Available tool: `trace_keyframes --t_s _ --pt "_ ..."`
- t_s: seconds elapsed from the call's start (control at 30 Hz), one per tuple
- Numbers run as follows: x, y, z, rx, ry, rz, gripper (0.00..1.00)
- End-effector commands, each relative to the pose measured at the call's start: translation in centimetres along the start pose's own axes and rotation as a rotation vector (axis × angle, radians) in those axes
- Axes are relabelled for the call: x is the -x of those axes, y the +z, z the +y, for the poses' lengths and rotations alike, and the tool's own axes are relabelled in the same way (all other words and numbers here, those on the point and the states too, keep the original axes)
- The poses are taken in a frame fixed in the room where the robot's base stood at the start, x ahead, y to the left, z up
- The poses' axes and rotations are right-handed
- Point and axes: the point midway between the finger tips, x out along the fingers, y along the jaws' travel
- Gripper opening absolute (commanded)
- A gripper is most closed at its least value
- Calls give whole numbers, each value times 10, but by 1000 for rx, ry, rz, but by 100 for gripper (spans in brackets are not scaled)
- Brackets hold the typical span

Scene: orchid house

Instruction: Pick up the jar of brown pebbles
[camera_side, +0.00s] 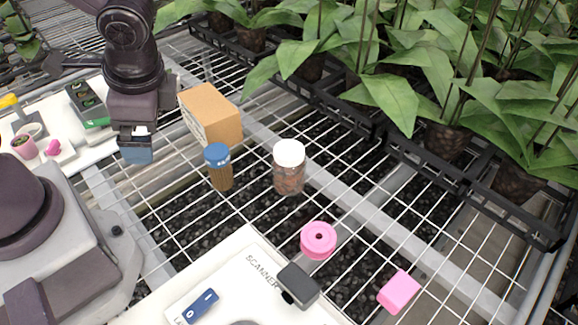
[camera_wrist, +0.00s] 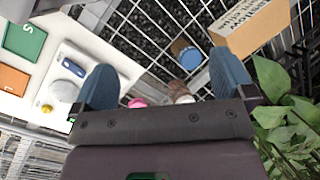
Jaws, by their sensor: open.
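A clear jar with a white lid and brown, pebble-like contents (camera_side: 289,178) stands upright on the wire bench. In the wrist view the same jar (camera_wrist: 178,88) is partly hidden behind my gripper's body. A slimmer jar with a blue lid and finer-looking brown contents (camera_side: 219,172) stands just left of it, apart; its lid also shows in the wrist view (camera_wrist: 181,47). My gripper (camera_side: 137,152) is open and empty, left of both jars in the side view. In the wrist view its two blue fingers (camera_wrist: 164,66) are spread wide with nothing between them touching.
A cardboard box (camera_side: 210,117) stands behind the blue-lidded jar. A pink ring (camera_side: 318,240), a dark grey block (camera_side: 298,285) and a pink block (camera_side: 399,292) lie toward the front. Potted orchids (camera_side: 447,138) in black trays line the back right.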

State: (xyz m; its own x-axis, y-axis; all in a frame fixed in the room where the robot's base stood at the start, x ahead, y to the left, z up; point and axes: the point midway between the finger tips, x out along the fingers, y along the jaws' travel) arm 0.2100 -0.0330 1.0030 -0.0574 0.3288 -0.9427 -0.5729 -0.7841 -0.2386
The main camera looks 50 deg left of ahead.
Motion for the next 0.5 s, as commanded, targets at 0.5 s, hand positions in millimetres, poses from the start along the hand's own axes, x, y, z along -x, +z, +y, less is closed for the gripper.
trace_keyframes --t_s 0.5 --pt "-78 -78 -24 -1005 -972 -615 100"
